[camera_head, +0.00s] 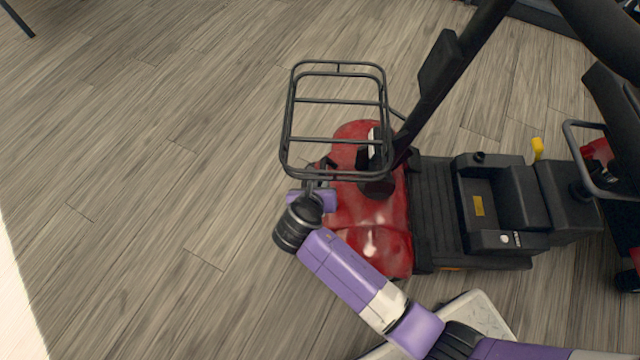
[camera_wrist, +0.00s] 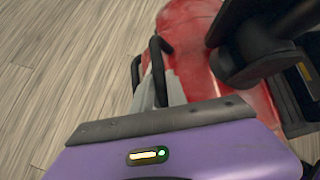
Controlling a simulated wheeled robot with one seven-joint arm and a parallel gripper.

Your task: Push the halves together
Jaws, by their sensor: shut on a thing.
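The scooter's front half has a glossy red cowl (camera_head: 375,240), a black wire basket (camera_head: 338,140) and a dark tilted tiller (camera_head: 455,75). My gripper (camera_head: 316,178) is at the front of the cowl, under the basket. The wrist view shows the red cowl (camera_wrist: 190,45) close ahead.
A light patterned plate (camera_head: 487,310) is at the bottom, beside my arm. The wood floor (camera_head: 140,180) at left is clear. Dark objects edge the top right.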

